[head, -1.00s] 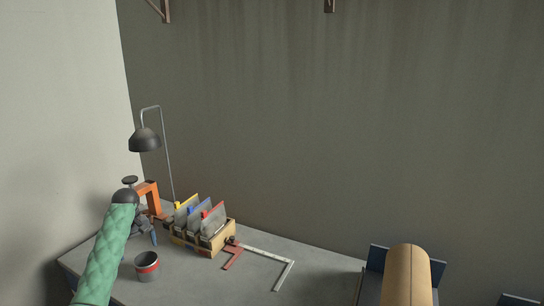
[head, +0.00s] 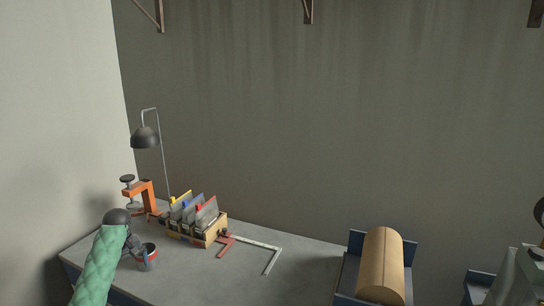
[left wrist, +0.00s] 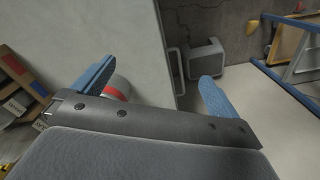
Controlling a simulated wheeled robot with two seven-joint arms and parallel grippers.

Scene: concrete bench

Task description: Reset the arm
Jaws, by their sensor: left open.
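My left arm, in a green quilted sleeve, comes in from the lower left of the head view. My right gripper is not in view.
The concrete bench (head: 215,275) holds an orange clamp (head: 148,196), a black lamp (head: 145,138), a wooden rack (head: 211,234) of colour-tagged plates and a square (head: 272,262). A brown roll (head: 381,265) lies to the right. The bench's middle front is clear.

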